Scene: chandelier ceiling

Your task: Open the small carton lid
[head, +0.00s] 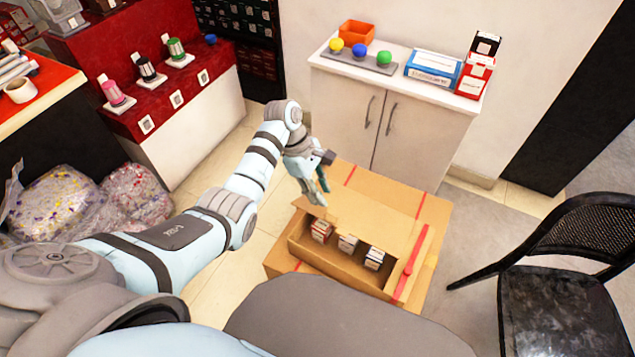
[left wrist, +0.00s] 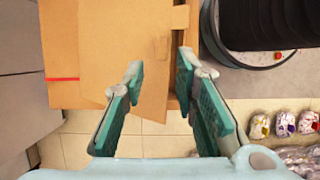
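A cardboard carton (head: 411,206) with red tape stands on the floor in front of the white cabinet. Its near part is an open-fronted compartment holding small boxes (head: 348,243). A brown cardboard flap (head: 375,237) stands partly raised above them; a red strip (head: 412,263) lies at its right. My left gripper (head: 320,193) is over the carton's left side, by the flap's left end. In the left wrist view, my left gripper (left wrist: 161,72) has its green-padded fingers apart, with a cardboard flap (left wrist: 120,45) reaching between them. Contact cannot be told. My right gripper is out of view.
A white cabinet (head: 340,105) stands behind the carton, with coloured balls and boxes on top. A black chair (head: 565,300) is at right. Clear bags (head: 70,200) lie at left below a red display stand (head: 150,90).

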